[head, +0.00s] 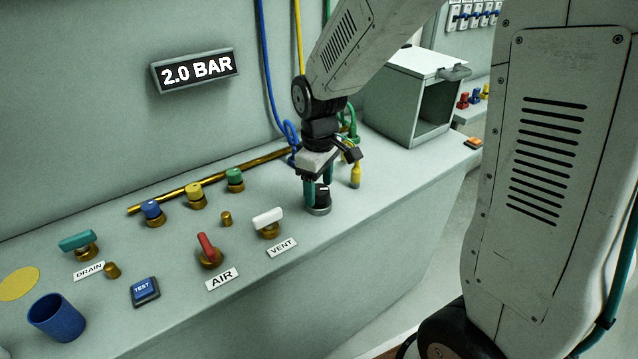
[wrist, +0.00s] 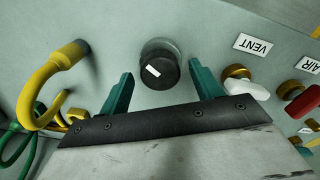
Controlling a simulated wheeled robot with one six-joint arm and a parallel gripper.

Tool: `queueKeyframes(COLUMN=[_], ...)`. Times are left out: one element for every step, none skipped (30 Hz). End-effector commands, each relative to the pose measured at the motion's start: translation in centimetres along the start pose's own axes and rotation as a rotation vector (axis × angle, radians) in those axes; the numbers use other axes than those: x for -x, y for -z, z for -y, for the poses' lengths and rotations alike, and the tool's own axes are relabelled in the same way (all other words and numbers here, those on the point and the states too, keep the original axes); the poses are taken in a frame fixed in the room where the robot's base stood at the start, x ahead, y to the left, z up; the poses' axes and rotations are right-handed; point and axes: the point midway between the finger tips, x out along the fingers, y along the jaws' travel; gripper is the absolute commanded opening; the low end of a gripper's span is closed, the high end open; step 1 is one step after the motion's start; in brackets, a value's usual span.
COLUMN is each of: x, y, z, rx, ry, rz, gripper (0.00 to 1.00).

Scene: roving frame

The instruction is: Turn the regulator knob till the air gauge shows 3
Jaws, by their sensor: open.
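The gauge display (head: 195,70) on the back wall reads 2.0 BAR. The regulator knob is black with a white mark and sits on a grey round base on the bench; it shows in the head view (head: 323,196) and in the wrist view (wrist: 158,70). My gripper (head: 318,197) is over the knob, pointing down, with teal fingers. In the wrist view my gripper (wrist: 160,69) is open, one finger on each side of the knob, with gaps between them and it. The fingers partly hide the knob in the head view.
Near the knob are the white VENT valve (head: 267,222), the red AIR valve (head: 209,251) and a yellow hose end (head: 355,174). An open grey box (head: 412,100) stands behind right.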

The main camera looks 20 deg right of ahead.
Motion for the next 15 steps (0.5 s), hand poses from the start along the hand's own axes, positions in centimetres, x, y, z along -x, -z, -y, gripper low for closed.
queueKeyframes(x=[0.01, 0.01, 0.02, 0.02, 0.02, 0.03, 0.03, 0.03, 0.04, 0.04, 0.04, 0.04, 0.05, 0.05, 0.05], y=[0.00, 0.00, -0.01, -0.01, -0.01, -0.01, -0.01, -0.01, -0.01, -0.01, -0.01, -0.01, -0.01, -0.01, -0.01], z=[0.00, 0.00, 0.01, 0.01, 0.01, 0.01, 0.01, 0.01, 0.00, 0.00, 0.00, 0.00, 0.00, -0.01, -0.01], rx=[0.000, 0.000, 0.000, 0.000, 0.000, 0.000, 0.000, 0.000, 0.000, 0.000, 0.000, -0.001, -0.002, -0.003, -0.007], ry=[0.000, 0.000, 0.000, 0.000, 0.000, 0.000, 0.000, 0.000, 0.000, 0.000, 0.000, 0.000, 0.000, 0.000, 0.000], rz=[0.000, 0.000, 0.000, 0.000, 0.000, 0.000, 0.000, 0.000, 0.000, 0.000, 0.000, 0.000, 0.000, 0.000, 0.000], gripper=[0.65, 0.65, 0.65, 0.59, 0.51, 0.40, 0.31, 0.23, 0.20, 0.20, 0.20, 0.20, 0.20, 0.20, 0.20])
